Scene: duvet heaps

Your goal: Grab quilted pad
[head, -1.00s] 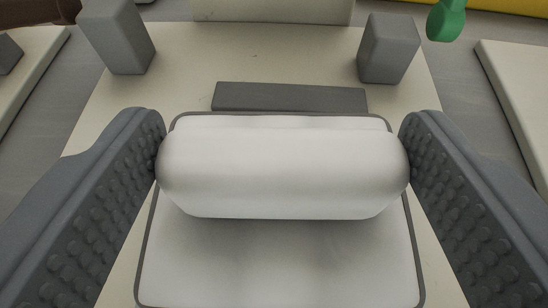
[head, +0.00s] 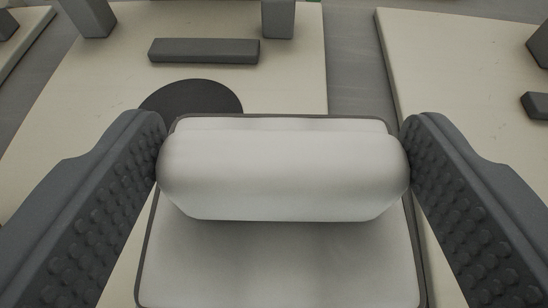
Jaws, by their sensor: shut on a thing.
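The quilted pad (head: 282,172) is white with a dark grey edge, and its upper part bulges as a thick roll. It fills the lower middle of the head view. My gripper (head: 284,162) has its two grey, studded fingers on the left and right ends of the roll, shut on it. The lower flat part of the pad hangs between the fingers toward the bottom of the view. Its underside is hidden.
A cream panel (head: 290,70) lies beyond, with a dark round disc (head: 192,96), a grey bar (head: 204,51) and grey blocks (head: 278,18) on it. Another cream panel (head: 460,80) lies to the right, across a strip of bare grey floor (head: 358,60).

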